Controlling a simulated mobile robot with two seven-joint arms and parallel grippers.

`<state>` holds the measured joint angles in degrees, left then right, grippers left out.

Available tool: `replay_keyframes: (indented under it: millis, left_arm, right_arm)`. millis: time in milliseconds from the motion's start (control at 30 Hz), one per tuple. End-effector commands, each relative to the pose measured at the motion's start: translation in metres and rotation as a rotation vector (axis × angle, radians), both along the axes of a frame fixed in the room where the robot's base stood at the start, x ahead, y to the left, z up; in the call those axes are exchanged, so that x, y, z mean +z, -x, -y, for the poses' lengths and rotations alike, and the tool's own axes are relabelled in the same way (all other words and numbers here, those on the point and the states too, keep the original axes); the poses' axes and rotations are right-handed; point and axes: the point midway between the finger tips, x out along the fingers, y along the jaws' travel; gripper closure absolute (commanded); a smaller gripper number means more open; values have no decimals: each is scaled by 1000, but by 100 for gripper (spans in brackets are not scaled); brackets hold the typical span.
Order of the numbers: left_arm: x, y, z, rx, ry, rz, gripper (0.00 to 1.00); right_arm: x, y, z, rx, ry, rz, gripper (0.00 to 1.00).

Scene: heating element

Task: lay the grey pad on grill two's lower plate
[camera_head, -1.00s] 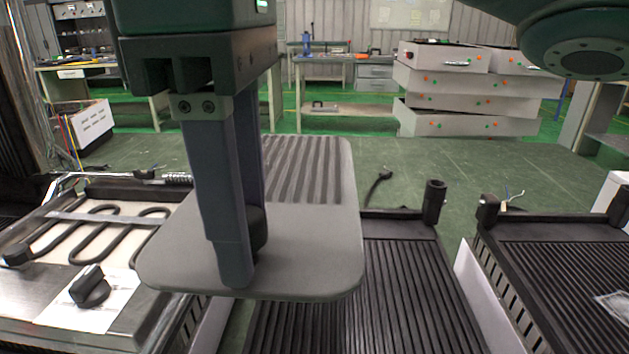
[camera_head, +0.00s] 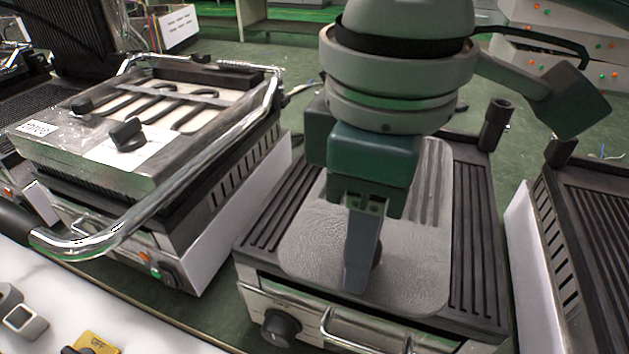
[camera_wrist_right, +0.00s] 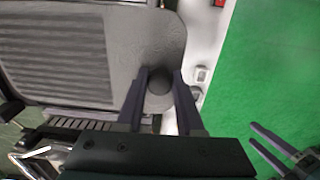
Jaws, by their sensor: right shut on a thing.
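The grey pad (camera_head: 310,240), a rounded flat plate with a ribbed rear part and a round knob, is level over the ribbed black lower plate (camera_head: 468,240) of the middle grill. I cannot tell whether it touches the plate. My right gripper (camera_head: 361,280) comes down from above, shut on the pad's knob, and hides part of the pad. In the right wrist view the knob (camera_wrist_right: 160,82) sits between the two fingers, with the pad (camera_wrist_right: 120,60) to the left. My left gripper (camera_wrist_right: 265,138) shows at the lower right there, fingers apart and empty.
A grill with a closed lid and a chrome handle (camera_head: 190,185) stands on the left. Another ribbed grill (camera_head: 600,230) stands on the right, close to the middle one. A white worktop (camera_head: 90,310) with a yellow OFF switch box (camera_head: 98,344) lies at the front left.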

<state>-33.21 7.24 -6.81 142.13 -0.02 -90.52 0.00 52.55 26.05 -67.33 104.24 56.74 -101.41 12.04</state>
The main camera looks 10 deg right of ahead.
Motion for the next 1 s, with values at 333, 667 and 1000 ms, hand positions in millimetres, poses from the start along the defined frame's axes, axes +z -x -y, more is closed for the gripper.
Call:
replay_keyframes:
  millis: [333, 667, 1000]
  left_arm:
    - [-13, 0, 1, 1, 2, 0, 33]
    - [-15, 0, 3, 7, 12, -1, 33]
    - [-15, 0, 3, 6, 11, -1, 33]
  right_arm:
    - [-38, 0, 0, -2, 2, 0, 100]
    - [-52, 0, 0, 0, 0, 2, 100]
    - [-52, 0, 0, -1, 1, 1, 34]
